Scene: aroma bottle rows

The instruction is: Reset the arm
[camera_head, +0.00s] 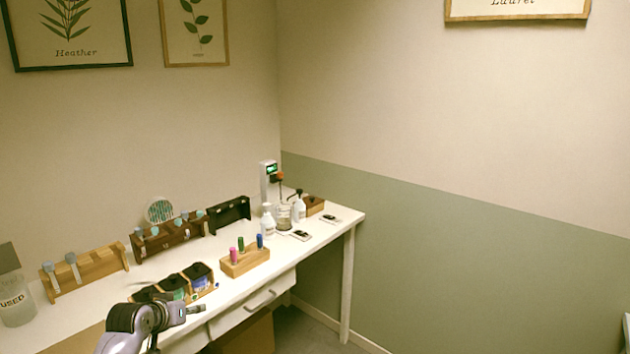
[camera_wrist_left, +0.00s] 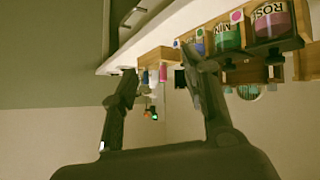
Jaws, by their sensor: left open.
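My left gripper (camera_head: 193,316) is in front of the white table's (camera_head: 335,228) near edge in the head view, close to the row of dark-lidded jars (camera_head: 172,284). In the left wrist view its two fingers (camera_wrist_left: 158,72) are spread apart with nothing between them. That view shows the scene upside down, with a green jar (camera_wrist_left: 228,37) and a pink jar (camera_wrist_left: 272,22) marked "ROSE" beyond the fingers. My right gripper is not in view.
A wooden block (camera_head: 245,264) holds pink, green and blue vials. Wooden racks (camera_head: 85,272) with droppers stand behind. White bottles (camera_head: 267,222) and a device (camera_head: 268,178) stand at the far end. A jar marked "USED" (camera_head: 14,300) is at left. Floor right of the table is clear.

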